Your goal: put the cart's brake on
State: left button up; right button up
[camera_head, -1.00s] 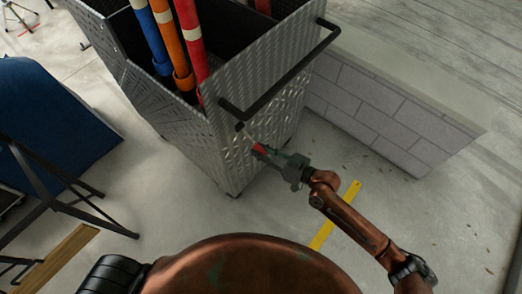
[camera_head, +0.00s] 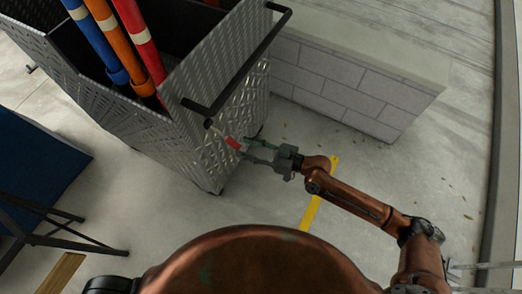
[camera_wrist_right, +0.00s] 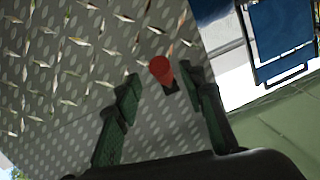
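The metal cart (camera_head: 185,136) has diamond-plate walls and a black push bar (camera_head: 245,62). A short lever with a red grip (camera_head: 235,143) sticks out from its near end wall, below the bar. The red grip also shows in the right wrist view (camera_wrist_right: 160,69), pointing toward the camera. My right gripper (camera_head: 248,151) is at the lever from the right. In the wrist view its two green fingers (camera_wrist_right: 165,88) are spread apart, with the red grip between their tips and a visible gap to the left finger. My left gripper is not in view.
Blue, orange and red poles (camera_head: 138,45) stand in the cart. A low block wall (camera_head: 345,92) is behind and right of it. A blue panel (camera_head: 40,165) and a black stand (camera_head: 60,238) are at left. A yellow strip (camera_head: 318,198) lies on open floor.

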jog(key=f+v, duration=0.1)
jog(key=v, duration=0.5)
jog(key=shift+d+r, duration=0.45)
jog(key=shift+r, duration=0.1)
jog(key=shift+s, duration=0.1)
